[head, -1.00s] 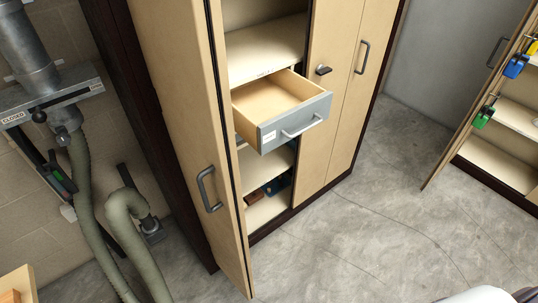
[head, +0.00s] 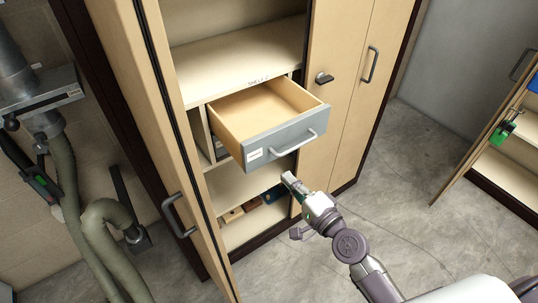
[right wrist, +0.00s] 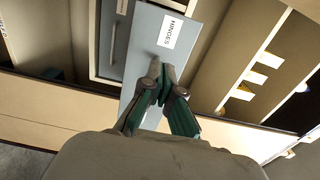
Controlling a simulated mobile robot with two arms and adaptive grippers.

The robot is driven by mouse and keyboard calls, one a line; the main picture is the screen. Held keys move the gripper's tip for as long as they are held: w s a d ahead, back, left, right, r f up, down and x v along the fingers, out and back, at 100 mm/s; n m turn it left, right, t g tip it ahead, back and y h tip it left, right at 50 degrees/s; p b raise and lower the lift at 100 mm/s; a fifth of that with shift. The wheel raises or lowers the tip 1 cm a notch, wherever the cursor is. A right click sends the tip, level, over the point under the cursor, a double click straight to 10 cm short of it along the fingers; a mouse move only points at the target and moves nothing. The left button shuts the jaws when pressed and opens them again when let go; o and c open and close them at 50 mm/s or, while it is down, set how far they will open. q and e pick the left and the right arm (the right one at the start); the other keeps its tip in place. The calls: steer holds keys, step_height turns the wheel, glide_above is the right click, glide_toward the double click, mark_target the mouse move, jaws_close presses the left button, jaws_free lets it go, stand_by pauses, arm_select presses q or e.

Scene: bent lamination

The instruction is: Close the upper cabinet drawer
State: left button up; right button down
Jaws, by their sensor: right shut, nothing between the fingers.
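The upper cabinet drawer (head: 284,139) is pulled well out of the cabinet. It has a grey front, a bar handle (head: 298,144), a white label and an empty wooden inside. My right gripper (head: 288,178) is shut and empty, just below and in front of the drawer front in the head view. In the right wrist view, its closed fingertips (right wrist: 156,65) lie in front of a grey panel (right wrist: 148,45) with a label reading HINGES. I cannot tell whether they touch it. My left gripper is not in view.
The left cabinet door (head: 180,175) stands open beside the drawer. The right door (head: 340,90) stands on the drawer's other side. A lower shelf (head: 240,230) holds small boxes. Hoses (head: 75,200) hang at the left. The concrete floor (head: 420,180) is clear at the right.

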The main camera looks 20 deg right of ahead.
mark_target(263, 153)
steer(key=p+x, duration=0.1)
steer(key=x, duration=0.7)
steer(key=shift+w+a+f, duration=0.1)
steer(key=shift+w+a, duration=0.15)
steer(key=shift+w, duration=0.4)
